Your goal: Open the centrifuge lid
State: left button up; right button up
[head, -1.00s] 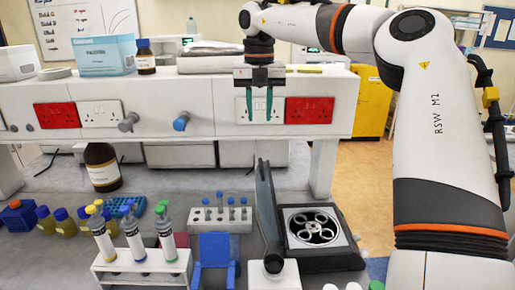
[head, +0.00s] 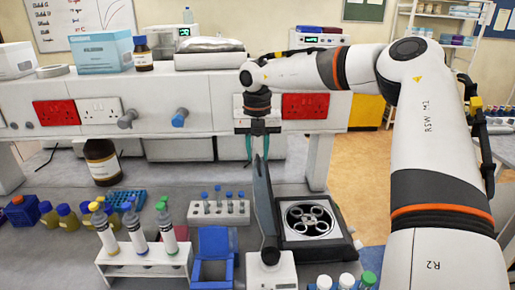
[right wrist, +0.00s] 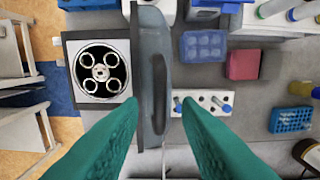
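The centrifuge (head: 345,246) stands right of centre on the bench in the head view, and its rotor with round holes is uncovered. Its dark lid (head: 263,195) stands raised on the left side, seen nearly edge-on. In the right wrist view the lid (right wrist: 152,75) lies between the open rotor bowl (right wrist: 103,72) and a white tube rack. My right gripper (head: 257,156) hangs above and behind the lid. Its two green fingers (right wrist: 157,108) are apart with nothing between them, and the lid shows beyond the gap. My left gripper is not in view.
A white tube rack (head: 219,219) and an open blue box (head: 214,270) stand left of the lid. A white device (head: 271,276) stands in front of it. Bottles in a white stand (head: 140,272) are farther left. A shelf with sockets (head: 175,90) runs behind.

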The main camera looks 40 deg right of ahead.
grip_shut()
jog(key=shift+s+d+r+b, duration=0.1)
jog(key=shift+s+d+b, duration=0.2)
jog(key=shift+d+b, duration=0.15)
jog(key=s+d, duration=0.1)
jog(key=s+d+t+y+b, duration=0.1)
jog(key=d, duration=0.1)
jog(key=shift+s+r+y, duration=0.25)
jog(key=shift+r+y, duration=0.05)
jog(key=shift+r, duration=0.1)
jog(key=shift+a, duration=0.1)
grip_release()
